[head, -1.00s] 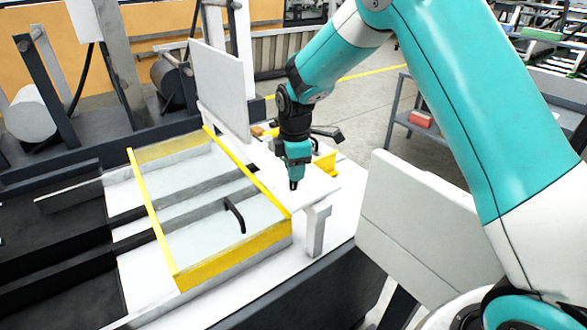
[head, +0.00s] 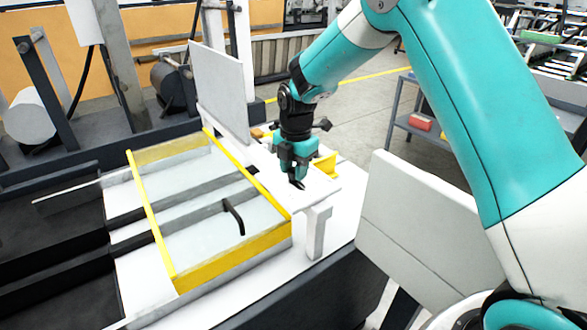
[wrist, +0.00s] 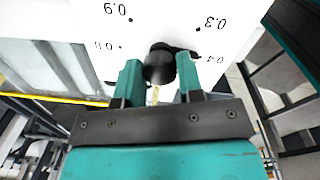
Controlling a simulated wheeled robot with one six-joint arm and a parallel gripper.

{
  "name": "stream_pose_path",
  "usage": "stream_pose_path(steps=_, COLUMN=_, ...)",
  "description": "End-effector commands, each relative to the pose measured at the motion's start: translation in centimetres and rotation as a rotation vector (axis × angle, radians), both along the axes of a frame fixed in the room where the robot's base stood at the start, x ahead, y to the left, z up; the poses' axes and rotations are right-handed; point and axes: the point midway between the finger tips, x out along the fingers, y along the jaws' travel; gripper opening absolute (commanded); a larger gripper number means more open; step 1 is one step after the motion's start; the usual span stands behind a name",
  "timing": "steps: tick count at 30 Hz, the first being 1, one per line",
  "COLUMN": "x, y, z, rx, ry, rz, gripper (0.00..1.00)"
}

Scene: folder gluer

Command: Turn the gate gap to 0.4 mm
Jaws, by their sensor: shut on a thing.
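The gate gap knob (wrist: 159,62) is a round black knob on a white dial face (wrist: 165,18) in the wrist view. A dark pointer reaches from it to the right, close to the 0.4 mark (wrist: 208,58). The 0.3 mark (wrist: 212,22) lies above that, and other printed marks lie to the left. The teal fingers of my gripper (wrist: 158,70) stand on either side of the knob, shut on it. In the head view my gripper (head: 297,183) points down at the white top plate (head: 322,190); the knob is hidden there.
A clear guard with a yellow frame (head: 235,270) and black handle (head: 233,216) lies left of my gripper. A white upright panel (head: 220,92) stands behind it. Another pale panel (head: 415,220) stands at right front. A grey cart (head: 440,140) is farther off.

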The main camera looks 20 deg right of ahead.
Motion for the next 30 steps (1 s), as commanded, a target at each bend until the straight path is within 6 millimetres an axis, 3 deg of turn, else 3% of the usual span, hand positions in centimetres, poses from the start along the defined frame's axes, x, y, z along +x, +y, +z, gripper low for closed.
stream_pose_path(steps=14, x=0.06, y=0.0, z=0.14, rx=0.0, ry=-0.002, rz=0.015, gripper=0.11)
stream_pose_path(steps=15, x=0.06, y=0.0, z=0.14, rx=0.0, ry=-0.002, rz=0.015, gripper=0.39)
stream_pose_path(steps=18, x=0.05, y=0.01, z=0.12, rx=0.0, ry=-0.002, rz=0.015, gripper=0.6)
stream_pose_path(steps=30, x=0.05, y=0.0, z=0.87, rx=0.0, ry=-0.003, rz=0.015, gripper=0.6)
